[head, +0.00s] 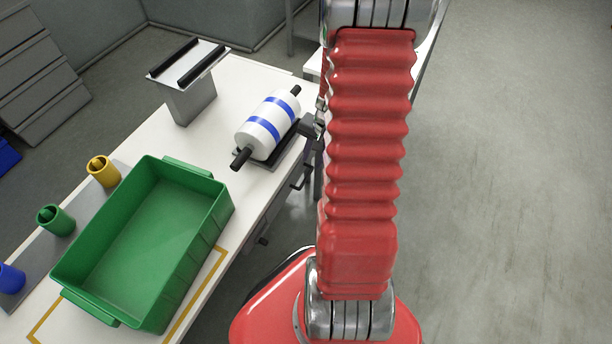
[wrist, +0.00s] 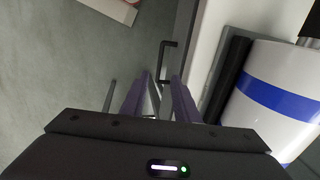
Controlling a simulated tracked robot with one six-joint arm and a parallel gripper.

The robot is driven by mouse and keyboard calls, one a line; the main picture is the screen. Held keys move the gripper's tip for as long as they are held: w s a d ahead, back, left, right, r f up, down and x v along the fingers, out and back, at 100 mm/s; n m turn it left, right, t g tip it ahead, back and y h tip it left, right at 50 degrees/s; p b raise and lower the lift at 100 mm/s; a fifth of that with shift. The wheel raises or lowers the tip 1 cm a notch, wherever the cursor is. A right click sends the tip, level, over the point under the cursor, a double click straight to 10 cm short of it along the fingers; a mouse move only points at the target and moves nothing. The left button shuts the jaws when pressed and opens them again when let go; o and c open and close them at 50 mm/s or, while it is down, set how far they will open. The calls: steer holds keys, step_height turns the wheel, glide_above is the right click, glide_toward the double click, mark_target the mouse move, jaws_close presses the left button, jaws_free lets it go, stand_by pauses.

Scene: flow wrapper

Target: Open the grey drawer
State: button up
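The grey drawer (head: 277,208) is under the white table's right edge in the head view, seen at a steep angle. A dark bar handle (head: 303,178) stands out from that side. In the wrist view a dark handle (wrist: 167,62) lies just beyond the fingertips, roughly in line with the gap between them. My gripper (wrist: 161,80) has its two purplish fingers apart, with nothing held between them. In the head view my gripper (head: 314,125) is beside the table edge, above the handle and partly hidden by my red arm. I cannot tell whether the fingers touch the handle.
A white roll with blue bands (head: 268,125) lies on a cradle close to my gripper. The table also holds a green crate (head: 212,222), a grey stand (head: 190,102), and yellow (head: 103,171), green (head: 55,220) and blue (head: 10,279) cups. The floor at right is clear.

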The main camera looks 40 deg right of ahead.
mark_target(306, 179)
steer(key=shift+w+a+f, duration=0.1)
steer(key=shift+w+f, duration=0.25)
steer(key=shift+f, duration=1.55)
steer(key=shift+w+a+f, duration=0.15)
steer(key=shift+w+f, duration=0.2)
steer(key=shift+f, duration=1.5)
steer(key=shift+w+a+f, duration=0.1)
steer(key=shift+w+f, duration=0.25)
steer(key=shift+f, duration=1.55)
steer(key=shift+c, duration=0.3)
jaws_close()
